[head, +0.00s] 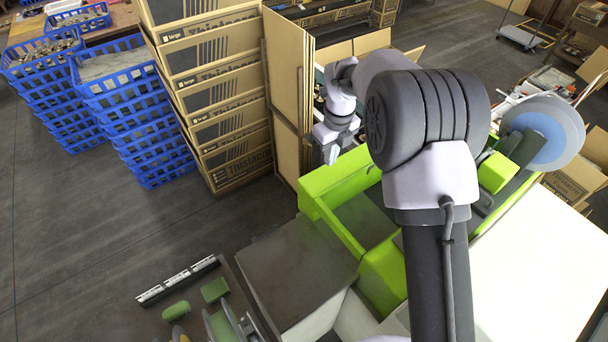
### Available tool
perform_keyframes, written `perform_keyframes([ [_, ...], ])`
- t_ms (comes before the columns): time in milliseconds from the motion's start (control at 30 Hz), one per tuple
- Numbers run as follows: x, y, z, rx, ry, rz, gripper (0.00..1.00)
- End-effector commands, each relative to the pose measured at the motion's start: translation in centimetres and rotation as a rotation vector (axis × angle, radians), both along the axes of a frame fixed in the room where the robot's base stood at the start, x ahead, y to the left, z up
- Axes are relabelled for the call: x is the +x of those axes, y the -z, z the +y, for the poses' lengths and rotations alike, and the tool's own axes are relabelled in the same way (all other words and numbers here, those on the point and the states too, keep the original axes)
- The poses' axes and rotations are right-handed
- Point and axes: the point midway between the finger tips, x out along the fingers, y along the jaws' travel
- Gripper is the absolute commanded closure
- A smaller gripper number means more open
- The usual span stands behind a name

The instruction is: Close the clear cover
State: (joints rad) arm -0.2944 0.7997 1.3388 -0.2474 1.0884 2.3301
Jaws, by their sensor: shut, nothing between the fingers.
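A green machine (318,184) stands in the middle, partly behind my arm. I cannot pick out a clear cover for certain. A smooth, dark, slightly glossy panel (300,265) lies at the machine's near left side and may be see-through. Another dark flat surface (362,218) sits inside the green frame. My gripper (331,157) points down above the far left part of the green frame, close to the cardboard. It is small in the view, looks shut and holds nothing. My arm hides the machine's middle.
Stacked cardboard boxes (222,100) and upright flat cardboard (287,95) stand close left of my gripper. Blue crates (125,105) are stacked farther left. A white surface (545,265) fills the right, with a round blue-grey disc (545,132) behind it. The left floor is open.

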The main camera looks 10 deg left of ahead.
Motion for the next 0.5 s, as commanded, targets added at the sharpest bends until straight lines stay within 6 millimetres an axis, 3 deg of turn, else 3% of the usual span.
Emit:
perform_keyframes([
  [500, 0.6, 10.5, 0.7, 0.003, -0.002, 0.003, 1.00],
])
